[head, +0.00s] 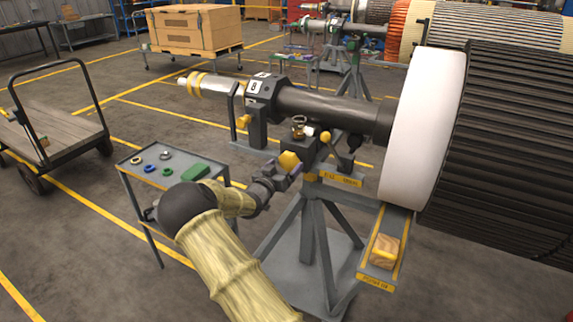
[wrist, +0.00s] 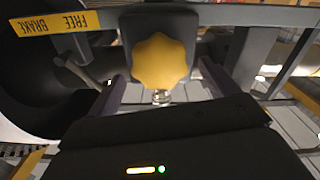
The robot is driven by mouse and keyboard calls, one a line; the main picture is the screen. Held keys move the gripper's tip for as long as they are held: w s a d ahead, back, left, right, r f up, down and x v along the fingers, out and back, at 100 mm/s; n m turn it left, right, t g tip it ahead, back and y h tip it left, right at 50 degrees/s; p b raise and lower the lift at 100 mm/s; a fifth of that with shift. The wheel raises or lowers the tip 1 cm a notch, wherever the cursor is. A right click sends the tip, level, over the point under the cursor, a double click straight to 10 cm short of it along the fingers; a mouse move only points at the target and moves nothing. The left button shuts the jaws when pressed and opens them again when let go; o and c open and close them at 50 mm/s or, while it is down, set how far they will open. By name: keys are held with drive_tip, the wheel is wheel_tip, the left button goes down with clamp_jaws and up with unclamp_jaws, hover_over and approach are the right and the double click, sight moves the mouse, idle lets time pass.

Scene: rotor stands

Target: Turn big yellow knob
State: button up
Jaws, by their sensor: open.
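The big yellow knob (head: 289,161) is lobed and sits on the front of a dark block on the rotor stand (head: 311,230), under the shaft. In the wrist view the knob (wrist: 160,61) faces the camera near the top centre. My gripper (head: 291,173) is right at the knob in the head view, where its fingers are small and partly hidden. In the wrist view my gripper (wrist: 161,78) is open, with one finger on either side of the knob. A gap shows between each finger and the knob, so it is not gripped.
A smaller yellow knob (head: 244,121) and a yellow ball (head: 325,137) are nearby. A label strip (wrist: 75,21) reads FREE BRAKE. A tool cart (head: 177,160) stands left of the stand. The large rotor (head: 500,150) fills the right. A wooden block (head: 385,250) lies on the stand's ledge.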

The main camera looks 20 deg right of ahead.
drive_tip(key=shift+x, duration=1.05)
drive_tip(key=shift+a, duration=0.1)
drive_tip(key=c, duration=1)
drive_tip(key=shift+f+m+b, duration=0.1)
drive_tip(key=shift+m+b, duration=0.2)
drive_tip(key=shift+b, duration=0.1)
